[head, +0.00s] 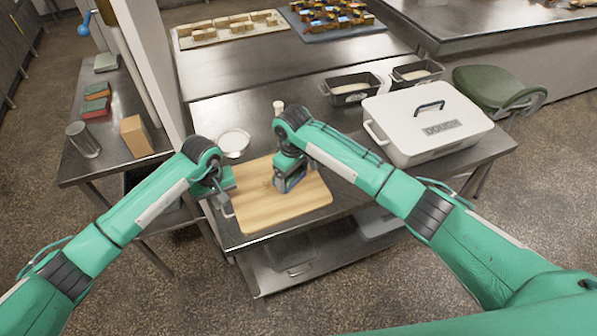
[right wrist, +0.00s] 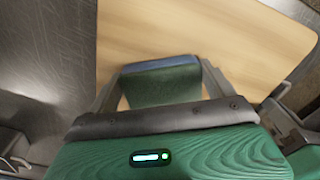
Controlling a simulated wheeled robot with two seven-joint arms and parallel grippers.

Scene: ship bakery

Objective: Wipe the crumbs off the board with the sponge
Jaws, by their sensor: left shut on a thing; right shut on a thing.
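The wooden board (head: 275,212) lies flat on the steel table. My left gripper (head: 226,203) is at the board's left edge, shut on it; its fingertips are hard to make out. My right gripper (head: 290,184) points down over the board's upper right part. It is shut on the sponge (right wrist: 165,84), which looks green with a blue edge in the right wrist view. The sponge is at or just above the board; I cannot tell if it touches. A few faint specks show on the board left of the right gripper, too small to be sure they are crumbs.
A white bowl (head: 233,141) stands behind the board. A white dough box (head: 428,128) and dark loaf tins (head: 351,92) stand to the right and back. A side table at left holds a metal can (head: 83,138), a tan block (head: 136,135) and more sponges (head: 95,107).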

